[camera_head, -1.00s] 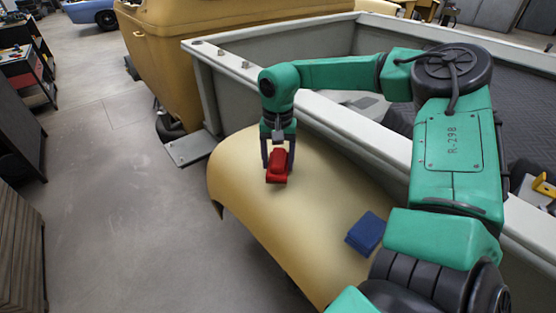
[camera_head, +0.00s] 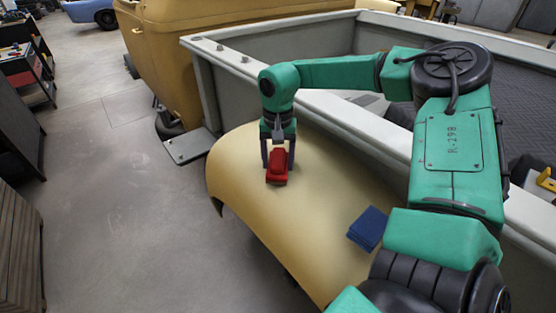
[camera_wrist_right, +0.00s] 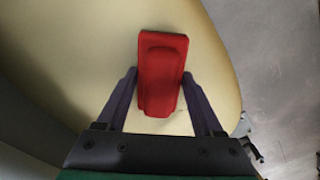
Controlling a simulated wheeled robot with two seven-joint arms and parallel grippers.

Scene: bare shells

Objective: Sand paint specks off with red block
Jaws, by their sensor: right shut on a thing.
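The red block (camera_head: 277,166) is between the fingers of my right gripper (camera_head: 277,158), over the far part of the curved yellow panel (camera_head: 250,205). My right gripper is shut on it. In the right wrist view the red block (camera_wrist_right: 161,75) sits between the two dark fingers (camera_wrist_right: 160,98), with the yellow panel (camera_wrist_right: 215,85) beneath. The block appears to be at the panel surface, but contact cannot be told for sure. Small dark marks show on the panel beside the block in the wrist view; whether they are paint specks is unclear. My left gripper is not in view.
A folded blue cloth or pad (camera_head: 367,228) lies on the panel's near right part. A grey truck bed wall (camera_head: 330,125) runs behind the panel, with a yellow cab (camera_head: 180,60) at the back. Open concrete floor (camera_head: 110,190) lies to the left.

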